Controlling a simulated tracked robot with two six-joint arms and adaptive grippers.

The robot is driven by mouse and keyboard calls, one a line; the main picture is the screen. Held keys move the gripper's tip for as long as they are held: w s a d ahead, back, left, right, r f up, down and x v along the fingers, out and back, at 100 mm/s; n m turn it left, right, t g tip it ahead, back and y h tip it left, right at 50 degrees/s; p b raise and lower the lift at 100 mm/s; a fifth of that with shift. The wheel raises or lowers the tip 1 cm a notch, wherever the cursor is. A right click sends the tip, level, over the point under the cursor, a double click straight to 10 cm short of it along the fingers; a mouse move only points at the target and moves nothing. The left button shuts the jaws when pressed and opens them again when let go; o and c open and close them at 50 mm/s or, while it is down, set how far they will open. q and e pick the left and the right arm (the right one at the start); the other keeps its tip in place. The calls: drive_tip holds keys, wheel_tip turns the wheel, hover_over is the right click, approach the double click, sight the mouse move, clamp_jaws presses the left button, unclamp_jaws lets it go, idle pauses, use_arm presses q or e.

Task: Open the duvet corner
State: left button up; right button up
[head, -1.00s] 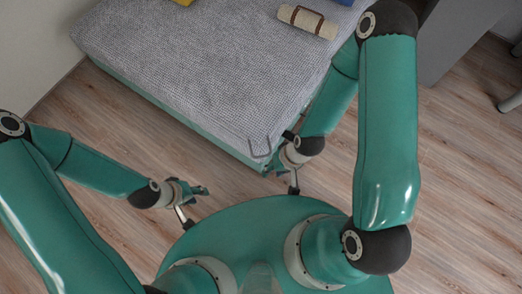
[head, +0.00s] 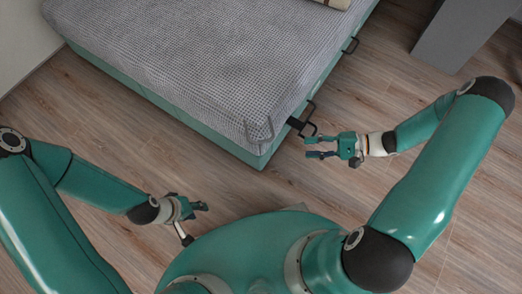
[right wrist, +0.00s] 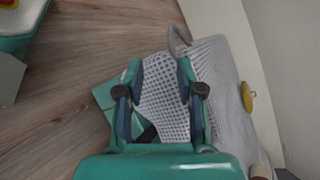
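The grey waffle-textured duvet (head: 190,60) lies over the green bed base (head: 215,142). A grey loop (head: 259,131) sits at its near corner; the loop also shows in the right wrist view (right wrist: 178,40). My right gripper (head: 308,148) is open and empty, to the right of that corner and apart from it. In the right wrist view, duvet fabric (right wrist: 163,95) shows beyond the gap between its fingers (right wrist: 158,92). My left gripper (head: 203,206) is over the floor, in front of the bed and left of the corner; its finger gap is unclear.
Black handles (head: 303,121) stick out from the bed's right side near my right gripper. A beige roll (head: 335,3) lies on the bed, cut off at the top. A grey furniture panel (head: 455,40) stands at the right. Wooden floor (head: 385,85) between it and the bed is clear.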

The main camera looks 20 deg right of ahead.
sight(262, 141)
drive_tip(key=shift+t, duration=0.6)
drive_tip(key=b+x, duration=0.1)
drive_tip(key=x, duration=0.4)
drive_tip(key=b+x, duration=0.1)
drive_tip(key=x, duration=0.4)
drive_tip(key=w+b+x, duration=0.1)
drive_tip(key=x, duration=0.5)
drive_tip(key=shift+w+d+f, duration=0.1)
drive_tip(key=shift+d+f, duration=0.05)
drive_tip(key=shift+d, duration=0.2)
use_arm(q)
wheel_tip(262, 141, down, 4)
drive_tip(key=shift+r, duration=0.1)
use_arm(e)
clamp_jaws()
